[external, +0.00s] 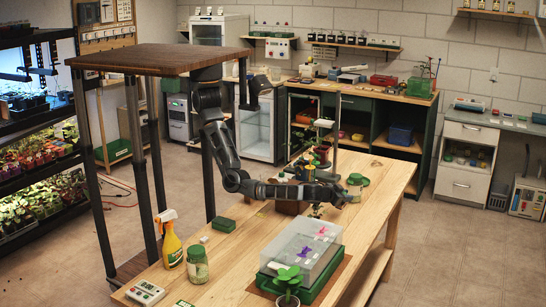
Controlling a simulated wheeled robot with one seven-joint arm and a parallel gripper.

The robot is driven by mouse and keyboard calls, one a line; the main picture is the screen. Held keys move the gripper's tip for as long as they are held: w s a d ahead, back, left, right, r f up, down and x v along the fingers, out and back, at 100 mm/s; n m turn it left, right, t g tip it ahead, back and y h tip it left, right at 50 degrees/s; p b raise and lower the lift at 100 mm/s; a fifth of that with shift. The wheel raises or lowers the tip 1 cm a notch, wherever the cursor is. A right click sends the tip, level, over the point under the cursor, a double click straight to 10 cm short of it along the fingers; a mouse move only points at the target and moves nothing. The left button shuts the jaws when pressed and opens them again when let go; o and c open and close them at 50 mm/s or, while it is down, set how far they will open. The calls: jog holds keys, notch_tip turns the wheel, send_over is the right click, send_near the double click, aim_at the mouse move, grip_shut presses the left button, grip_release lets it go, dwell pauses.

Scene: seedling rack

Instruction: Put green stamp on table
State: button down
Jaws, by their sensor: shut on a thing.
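My gripper (347,196) is over the wooden table (232,262), at the end of my dark arm reaching from the left. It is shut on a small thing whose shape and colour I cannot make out. I cannot tell for sure which thing is the green stamp. A small flat green block (223,225) lies on the table, left of the gripper. A jar with a green lid (355,184) stands close behind the gripper.
A clear-lidded green propagator (302,252) and a potted seedling (288,284) stand at the table's front. A yellow spray bottle (171,242), a green-lidded jar (197,264) and a white timer (146,292) stand at the left.

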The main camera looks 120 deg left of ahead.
aim_at(346, 204)
jog(key=shift+w+a+f, duration=0.15)
notch_tip(346, 204, down, 2)
jog(key=shift+a+f, duration=0.1)
jog(key=shift+f, duration=0.05)
jog(key=shift+p, duration=0.45)
jog(key=shift+f, duration=0.6)
jog(key=shift+f, duration=0.1)
jog(key=c, duration=0.8)
grip_release()
jog(key=shift+f+b, duration=0.4)
jog(key=shift+b, duration=0.7)
